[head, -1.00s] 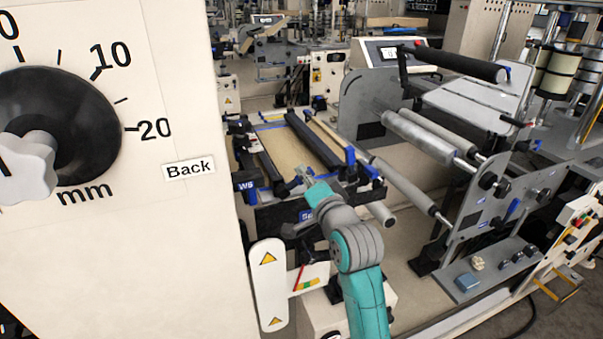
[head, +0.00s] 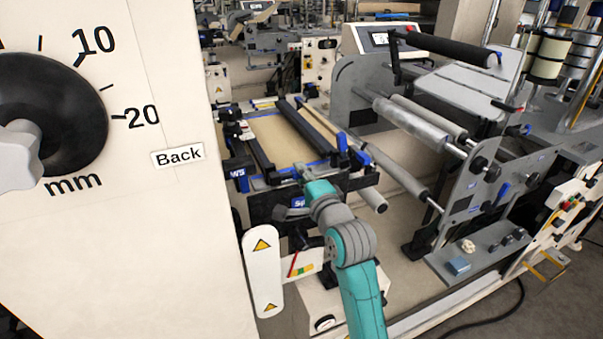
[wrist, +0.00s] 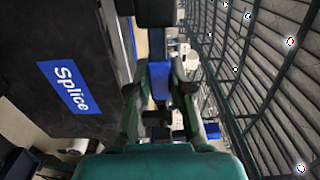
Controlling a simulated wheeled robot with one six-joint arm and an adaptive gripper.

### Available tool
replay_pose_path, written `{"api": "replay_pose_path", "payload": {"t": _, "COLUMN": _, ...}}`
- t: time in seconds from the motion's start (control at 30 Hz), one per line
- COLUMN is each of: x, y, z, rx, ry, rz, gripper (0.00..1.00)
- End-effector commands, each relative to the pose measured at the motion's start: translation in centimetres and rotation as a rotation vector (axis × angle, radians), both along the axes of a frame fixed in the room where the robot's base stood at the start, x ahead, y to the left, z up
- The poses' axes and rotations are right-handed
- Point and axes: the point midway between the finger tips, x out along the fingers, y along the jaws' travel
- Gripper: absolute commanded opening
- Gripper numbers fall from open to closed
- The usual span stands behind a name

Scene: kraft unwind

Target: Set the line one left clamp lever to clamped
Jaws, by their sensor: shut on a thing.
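A blue lever (wrist: 159,80) with dark blocks around it lies between my fingers in the wrist view. My gripper (wrist: 160,100) is shut on it, one green finger on each side. In the head view my gripper (head: 302,172) is at the front edge of the splice table (head: 270,135), above the blue "Splice" label (head: 299,202). The label also shows large at the left of the wrist view (wrist: 68,87). My gripper and wrist hide the held lever in the head view, so its angle cannot be told there.
Other blue levers (head: 342,142) stand at the table's right front corner, close to my gripper. Rollers (head: 400,170) and a grey side plate (head: 480,185) are to the right. A large cream panel with a dial (head: 45,115) fills the left.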

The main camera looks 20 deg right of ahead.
Motion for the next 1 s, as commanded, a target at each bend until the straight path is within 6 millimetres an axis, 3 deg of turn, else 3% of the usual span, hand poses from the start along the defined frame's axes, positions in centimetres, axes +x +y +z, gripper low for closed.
{"api": "replay_pose_path", "payload": {"t": 0.33, "x": 0.0, "y": 0.0, "z": -0.3, "rx": 0.007, "ry": 0.005, "rz": 0.000, "gripper": 0.00}}
{"api": "replay_pose_path", "payload": {"t": 0.37, "x": 0.0, "y": 0.0, "z": -0.3, "rx": 0.007, "ry": 0.005, "rz": 0.000, "gripper": 0.25}}
{"api": "replay_pose_path", "payload": {"t": 0.43, "x": 0.0, "y": 0.0, "z": -0.3, "rx": 0.007, "ry": 0.005, "rz": 0.000, "gripper": 0.42}}
{"api": "replay_pose_path", "payload": {"t": 0.47, "x": 0.0, "y": 0.0, "z": -0.2, "rx": 0.006, "ry": 0.005, "rz": 0.000, "gripper": 0.46}}
{"api": "replay_pose_path", "payload": {"t": 0.8, "x": -0.2, "y": 0.0, "z": -0.2, "rx": 0.005, "ry": 0.003, "rz": 0.000, "gripper": 0.46}}
{"api": "replay_pose_path", "payload": {"t": 1.0, "x": -2.6, "y": 0.0, "z": -0.2, "rx": 0.005, "ry": 0.002, "rz": 0.000, "gripper": 0.46}}
